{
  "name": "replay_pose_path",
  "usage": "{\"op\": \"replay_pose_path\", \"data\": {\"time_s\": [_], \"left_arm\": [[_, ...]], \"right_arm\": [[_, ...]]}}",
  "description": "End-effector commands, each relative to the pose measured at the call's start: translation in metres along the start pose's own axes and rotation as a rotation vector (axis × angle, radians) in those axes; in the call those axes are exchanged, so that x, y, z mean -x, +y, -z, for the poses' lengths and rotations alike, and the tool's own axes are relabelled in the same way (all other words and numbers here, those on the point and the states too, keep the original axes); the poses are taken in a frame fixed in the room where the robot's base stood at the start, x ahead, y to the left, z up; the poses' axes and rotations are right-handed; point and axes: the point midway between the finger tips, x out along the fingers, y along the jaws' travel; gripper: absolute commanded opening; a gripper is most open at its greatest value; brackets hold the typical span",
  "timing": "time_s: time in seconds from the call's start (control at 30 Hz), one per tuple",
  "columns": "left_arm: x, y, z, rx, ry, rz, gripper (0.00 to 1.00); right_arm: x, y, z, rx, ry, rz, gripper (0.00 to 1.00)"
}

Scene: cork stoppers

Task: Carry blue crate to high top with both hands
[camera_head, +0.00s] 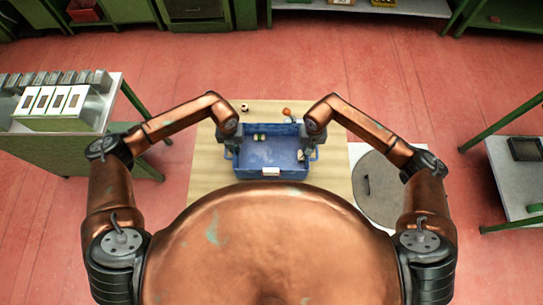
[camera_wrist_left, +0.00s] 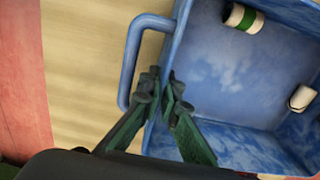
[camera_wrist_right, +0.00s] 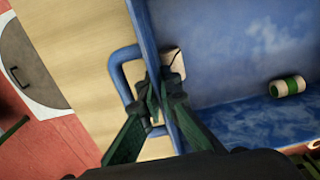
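The blue crate (camera_head: 262,154) is in front of me, over a pale wooden surface (camera_head: 207,160). It looks level; I cannot tell whether it rests on the wood. My left gripper (camera_head: 235,148) has its fingers on both sides of the crate's left wall, beside the loop handle (camera_wrist_left: 131,62), and looks shut on it. My right gripper (camera_head: 307,146) has its fingers on both sides of the right wall beside the other handle (camera_wrist_right: 118,75), and looks shut on it too. I cannot tell which surface is the high top.
A small ball (camera_head: 244,107) and an orange item (camera_head: 286,111) lie beyond the crate. A grey round hatch (camera_head: 375,190) is to the right. A cabinet with white boxes (camera_head: 62,105) stands left, a green-legged table (camera_head: 510,175) right.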

Motion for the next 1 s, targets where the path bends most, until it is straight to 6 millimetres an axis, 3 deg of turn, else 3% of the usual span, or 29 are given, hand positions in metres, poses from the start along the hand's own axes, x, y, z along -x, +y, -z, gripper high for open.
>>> {"op": "replay_pose_path", "data": {"time_s": [0.3, 0.8, 1.0], "left_arm": [[-0.005, 0.001, -0.009, 0.002, 0.01, -0.002, 0.22], [-0.005, 0.002, -0.01, 0.002, 0.01, -0.003, 0.22], [0.013, 0.001, -0.01, 0.001, 0.008, -0.001, 0.22]], "right_arm": [[-0.005, 0.0, 0.009, -0.002, -0.01, -0.001, 0.22], [-0.006, 0.001, 0.009, -0.002, -0.011, -0.003, 0.22], [-0.006, 0.001, 0.009, -0.002, -0.01, -0.003, 0.22]]}}
